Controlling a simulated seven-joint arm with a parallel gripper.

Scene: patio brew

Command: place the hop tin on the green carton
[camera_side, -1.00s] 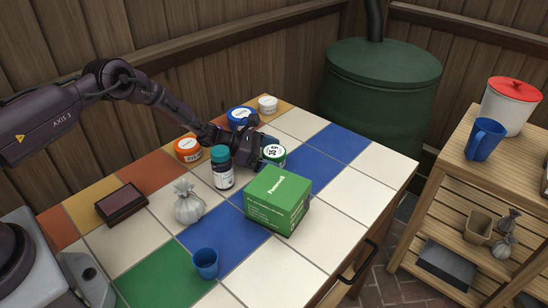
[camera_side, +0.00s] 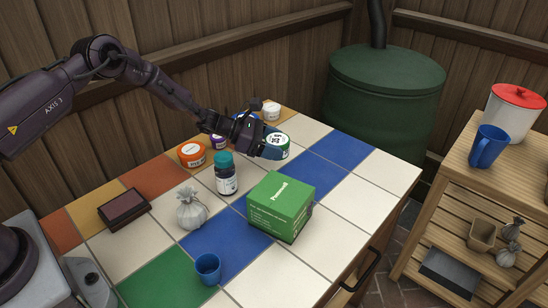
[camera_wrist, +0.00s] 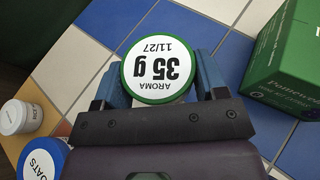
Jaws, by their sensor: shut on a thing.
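The hop tin (camera_side: 279,147) has a green rim and a white top label; in the wrist view its lid (camera_wrist: 158,68) reads "AROMA 35 g 11/27". My gripper (camera_side: 264,143) is shut on it, with a blue finger on either side of it in the wrist view. The tin is held upright, seemingly a little above the tiles. The green carton (camera_side: 280,207) stands on the tiled table, nearer the side camera than the tin and apart from it. Its flat top is bare. Part of the carton (camera_wrist: 290,62) also shows at the right of the wrist view.
A teal-capped bottle (camera_side: 226,180) stands left of the carton. Orange (camera_side: 191,155), purple, blue and white (camera_side: 271,111) tins stand along the back. A tied sack (camera_side: 191,211), brown box (camera_side: 124,208) and blue cup (camera_side: 207,268) are left and front. Tiles right of the carton are clear.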

